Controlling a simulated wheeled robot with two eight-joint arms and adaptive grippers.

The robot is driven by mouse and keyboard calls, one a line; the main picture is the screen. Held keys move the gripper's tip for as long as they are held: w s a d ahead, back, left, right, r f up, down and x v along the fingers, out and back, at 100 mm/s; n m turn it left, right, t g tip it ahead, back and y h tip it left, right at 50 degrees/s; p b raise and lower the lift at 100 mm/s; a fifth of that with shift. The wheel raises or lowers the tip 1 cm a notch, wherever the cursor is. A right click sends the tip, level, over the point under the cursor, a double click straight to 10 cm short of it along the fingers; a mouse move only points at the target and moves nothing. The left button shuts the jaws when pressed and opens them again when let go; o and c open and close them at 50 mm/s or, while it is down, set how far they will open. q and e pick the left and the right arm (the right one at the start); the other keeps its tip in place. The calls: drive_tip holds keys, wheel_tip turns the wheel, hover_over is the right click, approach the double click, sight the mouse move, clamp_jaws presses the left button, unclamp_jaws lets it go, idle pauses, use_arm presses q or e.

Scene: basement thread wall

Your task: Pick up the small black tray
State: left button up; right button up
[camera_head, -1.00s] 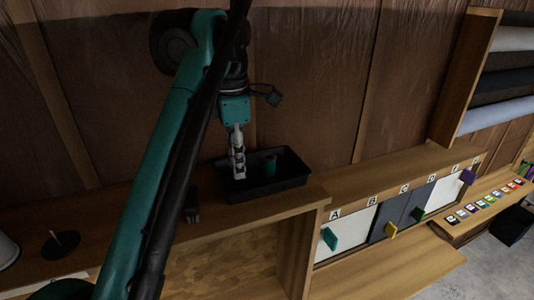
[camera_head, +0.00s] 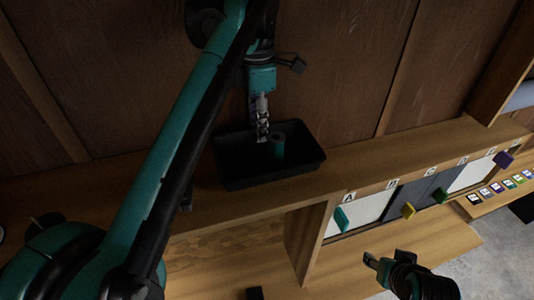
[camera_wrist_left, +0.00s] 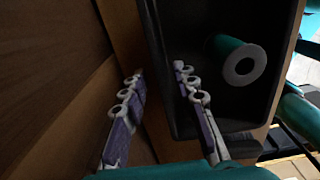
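The small black tray (camera_head: 270,177) sits on the wooden ledge against the brown wall. A teal spool with a pale end (camera_head: 279,147) is inside it; the spool also shows in the left wrist view (camera_wrist_left: 236,58). My left gripper (camera_head: 262,130) points down at the tray's back wall. In the left wrist view my left gripper (camera_wrist_left: 158,76) is open, one finger inside the tray (camera_wrist_left: 203,28) and the other outside, with the tray wall between them. Contact cannot be told. My right gripper (camera_head: 376,264) is at the lower right, apart from the tray; its finger opening is unclear.
The ledge (camera_head: 375,158) continues to the right of the tray, above lettered panels with coloured handles, such as a teal one (camera_head: 341,218). Several small coloured cards (camera_head: 497,187) lie at far right. The brown wall (camera_head: 335,60) stands close behind the tray.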

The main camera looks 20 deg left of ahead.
use_arm(q)
drive_tip(key=shift+s+f, duration=0.15)
drive_tip(key=shift+f, duration=0.2)
drive_tip(key=shift+s, duration=0.35)
drive_tip(key=shift+w, duration=0.3)
clamp_jaws()
drive_tip(key=shift+s, duration=0.1)
